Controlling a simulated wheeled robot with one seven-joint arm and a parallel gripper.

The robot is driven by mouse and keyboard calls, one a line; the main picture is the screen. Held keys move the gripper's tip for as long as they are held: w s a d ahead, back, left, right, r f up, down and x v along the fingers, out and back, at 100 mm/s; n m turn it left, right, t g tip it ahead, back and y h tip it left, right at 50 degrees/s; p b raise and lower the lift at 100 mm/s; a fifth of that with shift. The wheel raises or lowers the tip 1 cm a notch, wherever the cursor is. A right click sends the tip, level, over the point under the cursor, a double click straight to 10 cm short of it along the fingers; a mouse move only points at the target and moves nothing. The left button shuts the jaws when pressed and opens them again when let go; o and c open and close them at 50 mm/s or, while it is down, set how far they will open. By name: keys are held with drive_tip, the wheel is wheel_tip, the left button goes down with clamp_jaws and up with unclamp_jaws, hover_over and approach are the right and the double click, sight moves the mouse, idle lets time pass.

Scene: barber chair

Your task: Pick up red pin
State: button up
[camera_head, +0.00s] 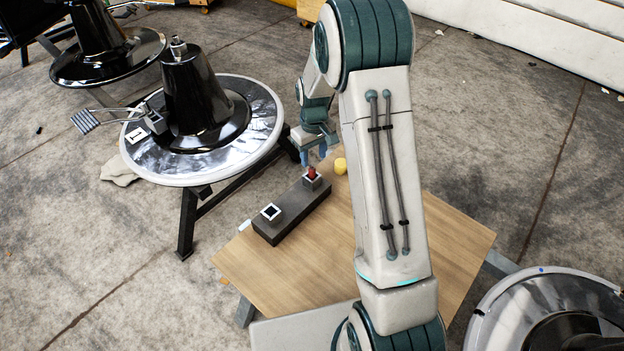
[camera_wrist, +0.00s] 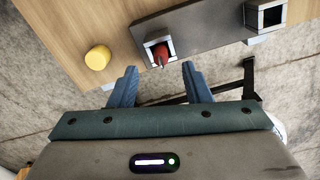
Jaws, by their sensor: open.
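The red pin (camera_head: 311,172) stands in a square, light-rimmed socket at one end of a dark grey block (camera_head: 290,218) on the wooden table. In the wrist view the red pin (camera_wrist: 159,54) shows inside its socket, just beyond my fingertips and roughly centred between them. My gripper (camera_head: 315,155) is open and empty above the table's far edge, close to the pin. In the wrist view its two blue fingers (camera_wrist: 159,70) are spread apart, and nothing is between them. The pin's lower part is hidden in the socket.
A second, dark-looking socket (camera_head: 271,212) is at the block's other end. A yellow cylinder (camera_head: 340,166) stands beside the pin. A small white item (camera_head: 244,225) lies near the table's left edge. A round black-and-white chair base (camera_head: 205,130) stands left of the table. The table's right part is bare.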

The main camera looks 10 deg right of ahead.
sight(312, 169)
drive_tip(key=shift+w+a+f+b, duration=0.15)
drive_tip(key=shift+f+b, duration=0.35)
drive_tip(key=shift+f, duration=1.05)
drive_tip(key=shift+w+f+b, duration=0.15)
drive_tip(key=shift+f+b, duration=0.3)
drive_tip(key=shift+f, duration=1.05)
clamp_jaws()
